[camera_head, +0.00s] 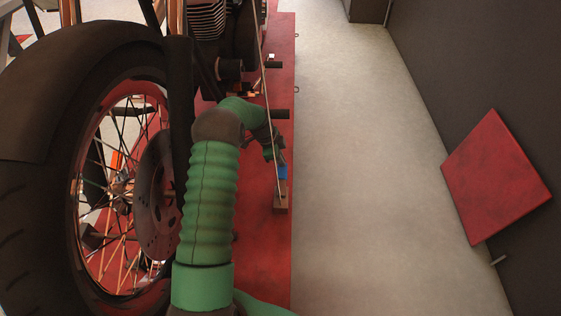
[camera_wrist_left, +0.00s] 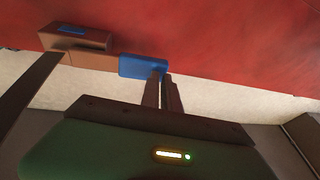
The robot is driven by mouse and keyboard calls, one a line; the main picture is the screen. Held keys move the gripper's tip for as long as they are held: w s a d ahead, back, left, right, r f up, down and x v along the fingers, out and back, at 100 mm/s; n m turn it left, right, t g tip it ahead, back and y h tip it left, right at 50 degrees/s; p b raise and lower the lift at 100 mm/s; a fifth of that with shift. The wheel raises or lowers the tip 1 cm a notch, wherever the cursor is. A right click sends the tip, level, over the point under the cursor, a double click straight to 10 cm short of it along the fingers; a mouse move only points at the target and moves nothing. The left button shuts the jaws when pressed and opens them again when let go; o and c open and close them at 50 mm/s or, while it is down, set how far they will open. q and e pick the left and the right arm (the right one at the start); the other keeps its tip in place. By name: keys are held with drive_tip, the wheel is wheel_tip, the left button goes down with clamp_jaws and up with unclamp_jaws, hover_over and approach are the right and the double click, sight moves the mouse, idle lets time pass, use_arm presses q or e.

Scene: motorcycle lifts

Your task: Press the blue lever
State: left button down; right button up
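The blue lever (camera_head: 283,172) sits near the right edge of the red lift platform (camera_head: 265,265), at the front of the bike. In the left wrist view the blue lever (camera_wrist_left: 143,67) is a blue pad on the end of a brown bar. My left gripper (camera_head: 277,156) is right by the lever, small and partly hidden by its own wrist. In the left wrist view its two fingers (camera_wrist_left: 161,78) are close together, with nothing seen between them. Their tips overlap the lever's right end in the picture; I cannot tell if they touch. My right gripper is not in view.
A motorcycle with a large front wheel (camera_head: 120,185) fills the left side, close to my left arm. A thin rod (camera_head: 266,95) rises by the lever's brown base (camera_head: 281,206). Concrete floor (camera_head: 350,180) is clear to the right. A red panel (camera_head: 495,178) is by the dark wall.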

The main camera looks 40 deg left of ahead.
use_arm(q)
drive_tip(key=shift+s+d+f, duration=0.1)
idle(0.3)
drive_tip(key=p+v, duration=0.4)
drive_tip(key=v, duration=1.3)
drive_tip(key=shift+f, duration=0.1)
